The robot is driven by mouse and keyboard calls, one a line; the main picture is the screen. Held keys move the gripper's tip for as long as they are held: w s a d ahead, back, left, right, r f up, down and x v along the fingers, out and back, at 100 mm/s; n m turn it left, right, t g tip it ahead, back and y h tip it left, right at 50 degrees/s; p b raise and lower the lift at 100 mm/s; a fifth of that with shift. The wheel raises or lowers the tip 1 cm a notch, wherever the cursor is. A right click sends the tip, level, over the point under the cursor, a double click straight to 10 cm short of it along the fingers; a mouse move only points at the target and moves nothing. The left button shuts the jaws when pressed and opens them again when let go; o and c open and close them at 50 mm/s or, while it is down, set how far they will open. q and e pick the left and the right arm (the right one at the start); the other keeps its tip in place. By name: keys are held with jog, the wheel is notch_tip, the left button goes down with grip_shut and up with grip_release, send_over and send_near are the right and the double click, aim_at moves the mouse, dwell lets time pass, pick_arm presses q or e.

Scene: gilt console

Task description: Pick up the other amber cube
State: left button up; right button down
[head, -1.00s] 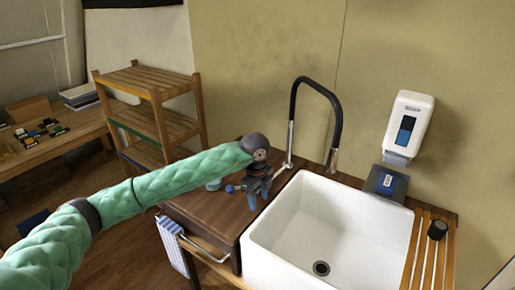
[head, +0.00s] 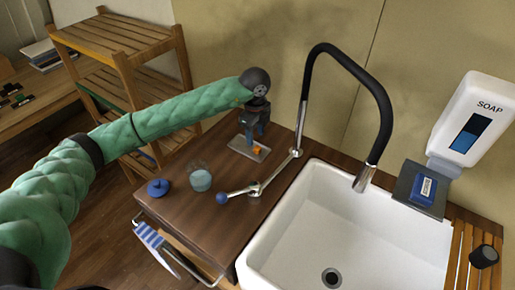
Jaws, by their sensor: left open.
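My left gripper (head: 252,138) points down right over that spot. Its blue-grey fingers are open and cover part of the tray and perhaps of the cube. I cannot tell whether the fingers touch the cube. No second amber cube can be made out. My right gripper is not in view.
A clear cup (head: 200,178) with bluish contents and a blue round object (head: 158,187) stand on the counter (head: 190,215). A blue-tipped tap lever (head: 238,193) and tall black faucet (head: 375,95) rise near the white sink (head: 300,240). A wooden shelf (head: 120,62) stands behind my left arm.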

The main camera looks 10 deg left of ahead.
aim_at(257, 148)
pick_arm(q)
jog(key=shift+f, duration=0.3)
jog(key=shift+w+f, duration=0.2)
jog(key=shift+f, duration=0.2)
jog(key=f, duration=0.1)
jog(key=f+b, duration=0.1)
jog(key=f, duration=0.1)
jog(key=shift+s+d+f, duration=0.1)
jog(key=shift+d+f, duration=0.1)
jog(key=shift+d, duration=0.15)
jog(key=shift+f, duration=0.45)
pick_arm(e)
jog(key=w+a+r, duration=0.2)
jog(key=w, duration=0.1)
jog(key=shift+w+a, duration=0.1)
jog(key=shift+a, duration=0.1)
pick_arm(q)
grip_shut()
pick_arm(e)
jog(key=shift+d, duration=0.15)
